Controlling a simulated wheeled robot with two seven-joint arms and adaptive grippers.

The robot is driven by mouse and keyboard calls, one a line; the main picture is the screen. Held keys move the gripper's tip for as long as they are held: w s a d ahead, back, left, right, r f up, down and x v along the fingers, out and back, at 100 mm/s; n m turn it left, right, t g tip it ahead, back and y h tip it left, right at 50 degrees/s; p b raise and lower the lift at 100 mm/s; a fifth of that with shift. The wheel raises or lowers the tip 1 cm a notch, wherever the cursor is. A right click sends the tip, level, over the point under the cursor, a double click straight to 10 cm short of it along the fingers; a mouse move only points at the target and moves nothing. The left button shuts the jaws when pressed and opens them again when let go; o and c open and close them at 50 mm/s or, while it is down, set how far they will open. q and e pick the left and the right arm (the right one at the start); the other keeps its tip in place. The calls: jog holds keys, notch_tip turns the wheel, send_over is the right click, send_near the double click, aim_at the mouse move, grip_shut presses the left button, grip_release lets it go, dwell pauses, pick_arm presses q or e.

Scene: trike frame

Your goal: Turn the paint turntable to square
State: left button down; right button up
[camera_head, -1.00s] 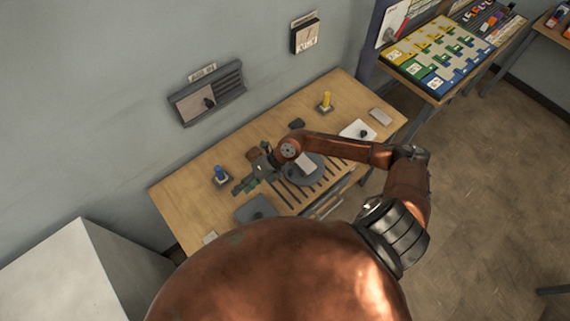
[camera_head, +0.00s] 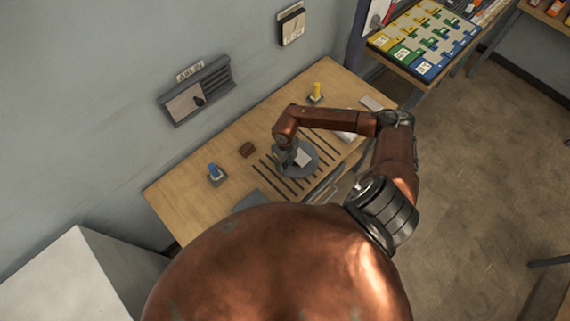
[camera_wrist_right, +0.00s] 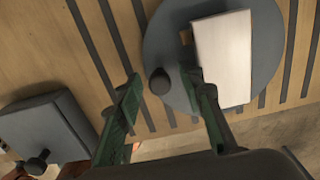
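The paint turntable is a dark grey round disc (camera_head: 311,159) on the slatted part of the wooden bench. A pale rectangular block (camera_head: 303,157) lies on it. In the right wrist view the disc (camera_wrist_right: 165,35) fills the upper middle, and the block (camera_wrist_right: 224,55) sits slightly tilted on its right side. A dark round knob (camera_wrist_right: 160,81) stands at the disc's near edge. My right gripper (camera_head: 288,152) is over the turntable, pointing down. In the wrist view its green fingers (camera_wrist_right: 161,92) are apart, one each side of the knob; contact is not clear. My left gripper is out of view.
On the bench are a blue-topped post (camera_head: 215,172), a brown block (camera_head: 246,149) and a yellow post (camera_head: 317,92). A grey box with a knob (camera_wrist_right: 45,130) shows at left in the wrist view. A wall panel (camera_head: 197,93) hangs behind.

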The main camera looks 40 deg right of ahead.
jog(key=shift+f, duration=0.2)
grip_shut()
dwell(0.4)
